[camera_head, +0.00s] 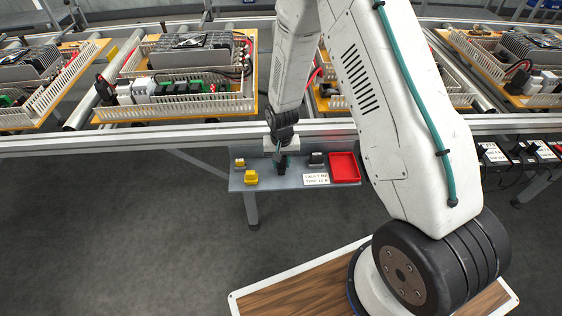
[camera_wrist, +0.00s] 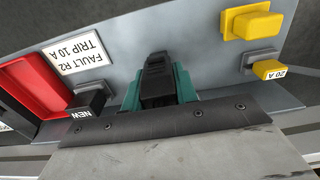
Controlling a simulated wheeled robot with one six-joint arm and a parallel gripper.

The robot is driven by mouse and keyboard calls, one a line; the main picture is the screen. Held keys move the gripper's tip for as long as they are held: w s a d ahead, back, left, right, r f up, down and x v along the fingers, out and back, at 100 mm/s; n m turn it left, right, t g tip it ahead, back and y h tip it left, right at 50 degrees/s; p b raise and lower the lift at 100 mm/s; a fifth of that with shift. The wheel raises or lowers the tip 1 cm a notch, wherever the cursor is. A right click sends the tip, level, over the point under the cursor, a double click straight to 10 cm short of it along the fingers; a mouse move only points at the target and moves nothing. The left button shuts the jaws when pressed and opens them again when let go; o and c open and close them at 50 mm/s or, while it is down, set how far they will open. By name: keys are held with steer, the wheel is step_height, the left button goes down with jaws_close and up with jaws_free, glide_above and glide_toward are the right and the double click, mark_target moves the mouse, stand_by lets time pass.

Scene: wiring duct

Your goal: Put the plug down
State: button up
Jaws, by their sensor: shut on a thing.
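My gripper (camera_head: 281,163) points down over the small grey shelf (camera_head: 240,185). In the wrist view, its teal fingers (camera_wrist: 157,88) are shut on a black plug (camera_wrist: 157,68), one finger on each side. The held plug is over a bare part of the shelf; I cannot tell whether it touches the surface.
A red tray (camera_head: 345,167) and a label reading FAULT R2 TRIP 10 A (camera_head: 316,179) lie on the shelf. Two yellow blocks (camera_head: 251,177) sit at its left end; one reads 20 A (camera_wrist: 270,70). A rail (camera_head: 190,137) runs behind, with wired panels beyond.

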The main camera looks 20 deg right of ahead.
steer(key=o, duration=0.9)
steer(key=shift+f, duration=0.15)
steer(key=shift+o, duration=0.2)
step_height(320, 180, up, 13)
steer(key=shift+f, duration=0.1)
steer(key=s+d+r+n, duration=0.1)
steer(key=s+r, duration=0.4)
steer(key=r, duration=0.5)
steer(key=s+d+r+n, duration=0.1)
steer(key=s+r, duration=0.4)
steer(key=r, duration=0.5)
steer(key=s+r, duration=0.4)
steer(key=s, duration=0.6)
steer(key=s+r+n+t, duration=0.1)
steer(key=s+r, duration=0.4)
steer(key=s, duration=0.5)
steer(key=shift+s+d+n, duration=0.25)
steer(key=shift+d+n, duration=0.05)
steer(key=shift+d, duration=0.15)
